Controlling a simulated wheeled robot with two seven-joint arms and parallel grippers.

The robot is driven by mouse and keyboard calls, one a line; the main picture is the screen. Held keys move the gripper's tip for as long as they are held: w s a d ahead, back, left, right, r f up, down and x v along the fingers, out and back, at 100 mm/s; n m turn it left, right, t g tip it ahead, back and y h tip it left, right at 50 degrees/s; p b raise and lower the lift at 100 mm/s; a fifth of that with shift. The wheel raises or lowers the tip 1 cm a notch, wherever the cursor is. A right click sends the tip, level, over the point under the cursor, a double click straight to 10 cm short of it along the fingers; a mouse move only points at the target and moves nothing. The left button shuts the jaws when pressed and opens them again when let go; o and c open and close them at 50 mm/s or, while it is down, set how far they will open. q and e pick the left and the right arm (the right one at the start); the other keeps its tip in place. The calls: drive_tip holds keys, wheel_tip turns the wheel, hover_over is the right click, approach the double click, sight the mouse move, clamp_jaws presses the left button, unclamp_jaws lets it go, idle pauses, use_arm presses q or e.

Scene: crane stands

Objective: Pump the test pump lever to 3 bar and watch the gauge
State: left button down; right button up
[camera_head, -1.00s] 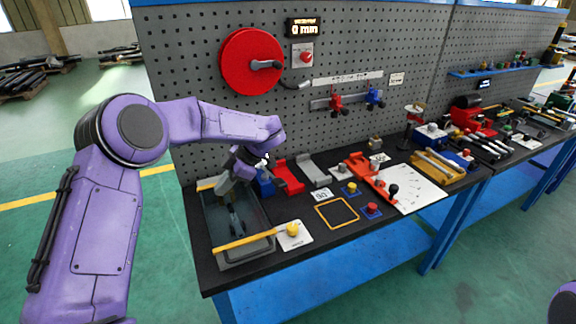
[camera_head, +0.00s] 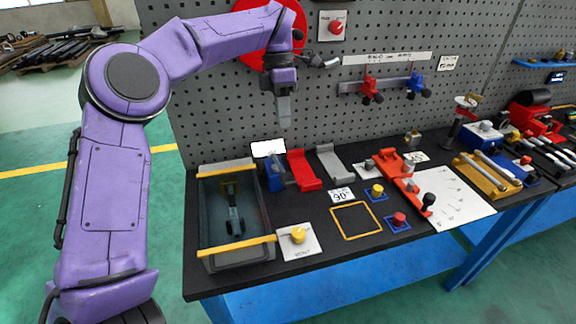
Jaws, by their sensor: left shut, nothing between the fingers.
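My left gripper (camera_head: 284,112) is shut and empty. It points down in front of the pegboard, above the back of the bench and apart from the things on it. A blue device (camera_head: 275,177) with a blank-looking white panel (camera_head: 268,148) stands beside the grey tray; I cannot tell for sure whether it is the test pump, and no dial reading is legible. The open grey tray (camera_head: 208,225) has yellow bars across it and a dark jointed item (camera_head: 235,218) inside. A yellow knob (camera_head: 298,236) sits on a white plate marked VENT. My right gripper is not in view.
A red channel (camera_head: 302,172) and a grey channel (camera_head: 333,162) lie right of the blue device. An orange bar tool with a black knob (camera_head: 428,199) rests on a white board (camera_head: 455,205). Red (camera_head: 371,88) and blue (camera_head: 415,84) valves hang on the pegboard.

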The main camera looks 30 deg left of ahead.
sight(289, 177)
use_arm(q)
drive_tip(key=x, duration=1.2)
drive_tip(key=shift+s+f, duration=0.1)
drive_tip(key=shift+f, duration=0.2)
drive_tip(key=shift+d+f, duration=0.1)
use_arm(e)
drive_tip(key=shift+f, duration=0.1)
